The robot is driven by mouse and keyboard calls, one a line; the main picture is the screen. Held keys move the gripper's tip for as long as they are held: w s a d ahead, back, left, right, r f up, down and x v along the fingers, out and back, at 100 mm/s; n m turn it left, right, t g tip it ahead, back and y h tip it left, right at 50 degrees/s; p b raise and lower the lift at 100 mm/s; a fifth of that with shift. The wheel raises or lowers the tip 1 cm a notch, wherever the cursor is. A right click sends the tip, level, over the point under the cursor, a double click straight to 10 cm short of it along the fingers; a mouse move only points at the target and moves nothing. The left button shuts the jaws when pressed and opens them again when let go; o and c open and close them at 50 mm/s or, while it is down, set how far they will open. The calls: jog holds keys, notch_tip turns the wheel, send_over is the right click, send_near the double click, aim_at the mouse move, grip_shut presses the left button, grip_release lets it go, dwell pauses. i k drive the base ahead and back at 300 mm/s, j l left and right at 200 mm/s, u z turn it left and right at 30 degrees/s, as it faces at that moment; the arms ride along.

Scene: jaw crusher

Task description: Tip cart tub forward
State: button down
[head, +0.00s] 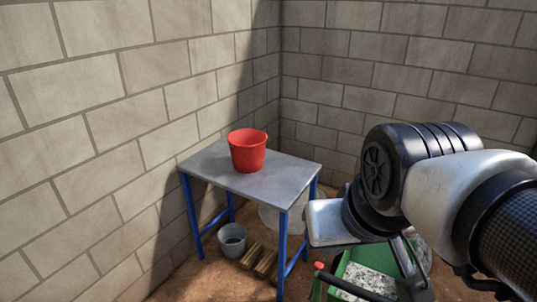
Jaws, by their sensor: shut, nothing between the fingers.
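A green cart tub (344,268) shows at the bottom right, with grey-white, speckled material inside. It is partly cut off by the lower edge and partly covered by my arm. A thin handle with a red end (319,266) stands at its left side. My gripper (335,224) is above the tub's back left part, and its pale hand body is the part that shows clearly. It is shut and empty. Its fingertips are hard to make out, and I cannot tell whether they touch the tub.
A blue-legged table (215,174) with a grey top stands in the corner, a red bucket (247,151) on it. Under it are a grey bucket (232,239) and wooden pieces (262,262). Block walls (110,100) close off the left and back. My arm fills the right side.

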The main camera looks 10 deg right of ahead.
aim_at(374, 267)
jog(key=i+z, duration=0.15)
jog(key=z, duration=0.25)
jog(key=i+z, duration=0.2)
jog(key=z, duration=0.2)
jog(key=i+z, duration=0.15)
jog(key=z, duration=0.25)
